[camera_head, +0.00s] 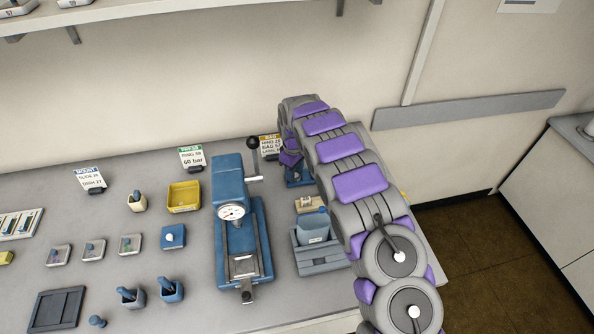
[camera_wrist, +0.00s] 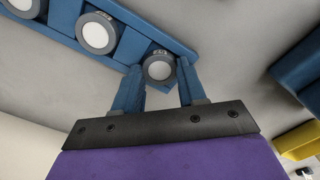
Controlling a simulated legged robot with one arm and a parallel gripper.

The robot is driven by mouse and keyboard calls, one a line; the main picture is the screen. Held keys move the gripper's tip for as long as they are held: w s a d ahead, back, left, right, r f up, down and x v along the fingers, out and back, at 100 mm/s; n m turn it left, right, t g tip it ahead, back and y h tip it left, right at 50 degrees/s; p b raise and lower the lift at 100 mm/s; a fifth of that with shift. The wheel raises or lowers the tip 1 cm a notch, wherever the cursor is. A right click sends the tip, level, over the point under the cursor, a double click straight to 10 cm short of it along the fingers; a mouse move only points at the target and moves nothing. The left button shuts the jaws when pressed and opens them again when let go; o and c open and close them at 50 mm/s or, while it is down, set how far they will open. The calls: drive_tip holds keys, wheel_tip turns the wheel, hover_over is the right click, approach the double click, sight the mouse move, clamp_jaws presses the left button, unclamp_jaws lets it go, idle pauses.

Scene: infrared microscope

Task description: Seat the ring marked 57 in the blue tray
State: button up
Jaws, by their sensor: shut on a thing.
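My gripper (camera_wrist: 158,82) shows in the wrist view, with its two blue fingers on either side of a grey ring with a white centre (camera_wrist: 160,69). It is shut on this ring, which is at the end of a long blue holder (camera_wrist: 65,35). The ring's mark is too small to read, and I cannot tell whether it rests in the holder or just above it. Two more such rings (camera_wrist: 98,34) sit along the holder. In the head view my arm hides most of the gripper; part of a blue holder (camera_head: 299,180) shows below it.
A blue press with a gauge (camera_head: 232,212) stands left of my arm. A grey bin (camera_head: 320,260) is in front of the blue holder. A yellow bin (camera_head: 184,197), small blocks and cups, and a dark tray (camera_head: 57,309) are further left. A shelf (camera_head: 100,22) hangs above.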

drive_tip(key=shift+d+r, duration=0.2)
drive_tip(key=shift+d, duration=1.1)
drive_tip(key=shift+a+f, duration=0.15)
drive_tip(key=shift+a, duration=0.7)
drive_tip(key=o, duration=0.6)
drive_tip(key=shift+a, duration=0.1)
drive_tip(key=o, duration=0.3)
drive_tip(key=shift+d, duration=0.7)
drive_tip(key=o, duration=0.4)
drive_tip(key=shift+a, duration=0.65)
drive_tip(key=shift+d+r+p, duration=0.35)
drive_tip(key=shift+d+r, duration=0.2)
drive_tip(key=shift+r, duration=0.5)
drive_tip(key=shift+a+r+p, duration=0.2)
drive_tip(key=shift+r+p, duration=0.15)
drive_tip(key=shift+r, duration=0.15)
drive_tip(key=shift+a+r+p, duration=0.2)
drive_tip(key=shift+r+p, duration=0.1)
drive_tip(key=shift+r, duration=0.15)
drive_tip(key=shift+d+r+p, duration=0.15)
drive_tip(key=shift+r+p, duration=0.05)
drive_tip(key=shift+r, duration=0.35)
drive_tip(key=shift+d+r+p, duration=0.15)
drive_tip(key=shift+r, duration=0.35)
drive_tip(key=shift+a, duration=0.2)
